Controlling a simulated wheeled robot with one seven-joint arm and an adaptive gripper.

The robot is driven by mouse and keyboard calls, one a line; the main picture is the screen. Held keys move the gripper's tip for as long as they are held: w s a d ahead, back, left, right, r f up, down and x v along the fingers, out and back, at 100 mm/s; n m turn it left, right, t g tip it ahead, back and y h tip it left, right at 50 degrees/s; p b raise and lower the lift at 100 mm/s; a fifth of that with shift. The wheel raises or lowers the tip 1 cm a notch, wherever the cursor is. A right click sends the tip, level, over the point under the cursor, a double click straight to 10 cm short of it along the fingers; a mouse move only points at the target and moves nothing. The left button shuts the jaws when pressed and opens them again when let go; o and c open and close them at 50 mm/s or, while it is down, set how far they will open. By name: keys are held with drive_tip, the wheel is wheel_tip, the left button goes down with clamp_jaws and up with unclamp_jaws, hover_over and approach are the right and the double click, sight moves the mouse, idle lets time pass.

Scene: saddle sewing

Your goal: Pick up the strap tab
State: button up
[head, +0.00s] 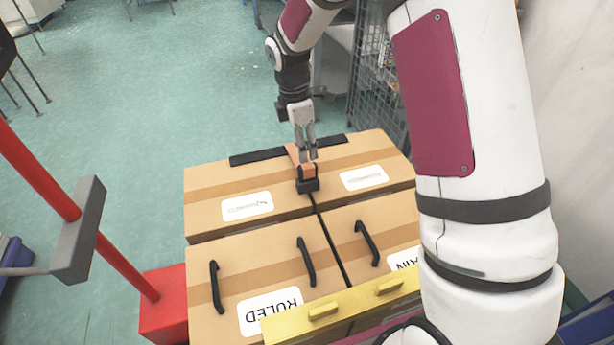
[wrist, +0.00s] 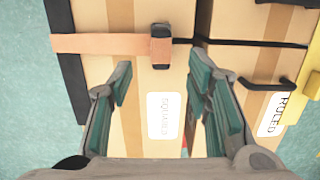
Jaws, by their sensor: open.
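The strap tab is a tan-orange leather piece (head: 308,172) on top of the boxes, at a small black clip (head: 307,186). In the wrist view the strap (wrist: 100,43) runs flat from the left to the dark clip (wrist: 161,58). My gripper (head: 308,153) points down just above and behind the tab in the head view. In the wrist view my gripper (wrist: 158,78) has its two green-padded fingers spread wide, with nothing between them. The strap lies beyond the fingertips. I cannot tell the exact height gap. The fingers hide part of the strap in the head view.
Several cardboard boxes (head: 262,268) with black handles and white labels form the surface. A black bar (head: 258,156) lies along the back edge. A yellow bar (head: 345,308) is in front, a red post (head: 120,264) at left, and a wire rack (head: 375,80) behind.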

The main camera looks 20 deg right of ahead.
sight(307, 166)
drive_tip(key=f+b, duration=0.1)
drive_tip(key=f, duration=0.1)
drive_tip(key=f+b, duration=0.1)
drive_tip(key=f, duration=0.2)
drive_tip(key=d+f+b, duration=0.1)
drive_tip(key=f, duration=0.2)
drive_tip(key=shift+c, duration=0.6)
clamp_jaws()
